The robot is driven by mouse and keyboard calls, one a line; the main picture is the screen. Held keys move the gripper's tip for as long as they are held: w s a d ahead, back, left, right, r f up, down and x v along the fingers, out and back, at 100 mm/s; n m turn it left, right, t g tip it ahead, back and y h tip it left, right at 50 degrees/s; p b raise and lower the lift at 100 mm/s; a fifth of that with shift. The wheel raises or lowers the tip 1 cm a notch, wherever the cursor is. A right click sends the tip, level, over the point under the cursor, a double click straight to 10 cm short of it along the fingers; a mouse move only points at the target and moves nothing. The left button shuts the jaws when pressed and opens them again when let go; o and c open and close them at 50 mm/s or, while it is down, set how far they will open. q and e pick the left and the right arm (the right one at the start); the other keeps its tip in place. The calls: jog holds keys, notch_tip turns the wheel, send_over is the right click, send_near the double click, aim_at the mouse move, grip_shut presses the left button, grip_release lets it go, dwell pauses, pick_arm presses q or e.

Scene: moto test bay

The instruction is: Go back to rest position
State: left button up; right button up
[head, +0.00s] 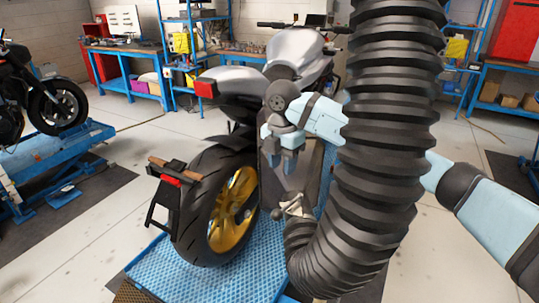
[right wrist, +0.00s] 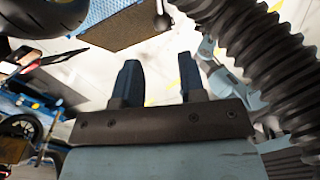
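My right arm comes in from the right and passes behind a thick black corrugated hose. My right gripper (head: 282,162) hangs with its fingers downward beside the motorcycle's tail, left of the hose. In the right wrist view its two dark fingers (right wrist: 160,84) stand apart with nothing between them, so it is open and empty. I cannot tell from the head view whether it touches the motorcycle (head: 240,85). My left gripper does not show in the head view.
The corrugated hose (head: 385,130) fills the right centre and curves down beside the rear wheel (head: 215,205). The motorcycle stands on a blue platform (head: 205,275). Another motorcycle (head: 45,105) stands on a blue lift at left. Blue workbenches line the back. Open floor (head: 130,205) lies at left.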

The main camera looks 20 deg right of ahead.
jog(key=s+a+f+n+y+p, duration=0.1)
jog(key=s+a+f+y, duration=0.2)
jog(key=s+a+y, duration=0.6)
jog(key=s+a+f+n+y+p, duration=0.15)
jog(key=s+a+f+y, duration=0.3)
jog(key=a+y, duration=0.7)
jog(key=s+d+f+m+t+h+p, duration=0.1)
jog(key=s+d+f+m+t+h, duration=0.1)
jog(key=d+f+m+t+h, duration=0.55)
jog(key=s+d+f+m+t+h, duration=0.2)
jog(key=f+m+t+h, duration=0.15)
jog(key=m+t, duration=0.75)
jog(key=s+d+f+m+g+h, duration=0.2)
jog(key=s+d+f+g+h, duration=0.1)
jog(key=s+f, duration=0.3)
jog(key=s+d+f+m+g+h+p, duration=0.1)
jog(key=s+d+f+m+g+h, duration=0.2)
jog(key=s+f, duration=0.4)
jog(key=shift+s+g, duration=0.55)
jog(key=shift+s, duration=0.05)
